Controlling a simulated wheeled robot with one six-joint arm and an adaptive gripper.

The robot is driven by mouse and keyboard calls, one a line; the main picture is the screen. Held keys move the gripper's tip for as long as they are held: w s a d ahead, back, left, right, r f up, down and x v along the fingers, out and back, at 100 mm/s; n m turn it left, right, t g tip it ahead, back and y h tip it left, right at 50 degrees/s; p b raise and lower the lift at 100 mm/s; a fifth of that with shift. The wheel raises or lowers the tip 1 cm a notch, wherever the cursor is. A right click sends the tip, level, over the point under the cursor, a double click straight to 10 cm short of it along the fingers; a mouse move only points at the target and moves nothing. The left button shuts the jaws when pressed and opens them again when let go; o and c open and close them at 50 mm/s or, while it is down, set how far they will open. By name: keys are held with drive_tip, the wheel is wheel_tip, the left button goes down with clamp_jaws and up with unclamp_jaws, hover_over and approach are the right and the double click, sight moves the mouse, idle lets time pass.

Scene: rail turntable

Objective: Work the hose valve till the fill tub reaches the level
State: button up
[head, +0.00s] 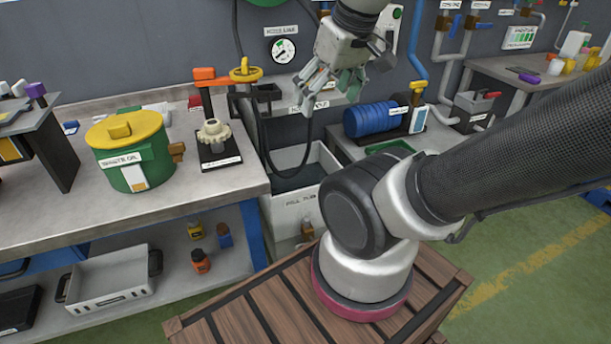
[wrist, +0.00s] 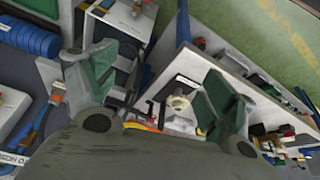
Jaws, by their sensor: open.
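The fill tub (head: 300,208), a pale box with a dark interior, stands between the two benches in the head view. A black hose (head: 306,140) loops down the wall toward it. A yellow handwheel (head: 245,72) sits on a fitting to the tub's upper left; I cannot tell for certain that it is the hose valve. My gripper (head: 328,98) is open and empty, hanging in front of the wall above the tub, to the right of and apart from the handwheel. Its green-padded fingers spread wide in the wrist view (wrist: 160,92). The tub's level cannot be read.
A round gauge (head: 283,50) hangs on the wall. The left bench holds a green waste oil can (head: 135,170) with a yellow lid and a cream gear-shaped part (head: 213,135) on a black stand. A blue drum (head: 369,119) lies on the right bench. A wooden crate (head: 250,315) is in front.

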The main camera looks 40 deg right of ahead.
drive_tip(key=c, duration=0.7)
drive_tip(key=shift+s+d+f+m+g, duration=0.2)
drive_tip(key=shift+d+f+m+g, duration=0.2)
drive_tip(key=shift+d+f+m, duration=0.55)
drive_tip(key=w+d+m+t, duration=0.6)
drive_tip(key=w+d+t, duration=0.1)
drive_tip(key=w+d, duration=2.7)
drive_tip(key=w+d+r+n+t+h, duration=0.2)
drive_tip(key=w+d+r+n+t, duration=0.15)
drive_tip(key=w+r, duration=0.35)
drive_tip(key=shift+g, duration=0.25)
drive_tip(key=x, duration=0.4)
drive_tip(key=d+x, duration=0.1)
drive_tip(key=x, duration=0.1)
drive_tip(key=shift+w+r, duration=0.3)
drive_tip(key=shift+w, duration=0.05)
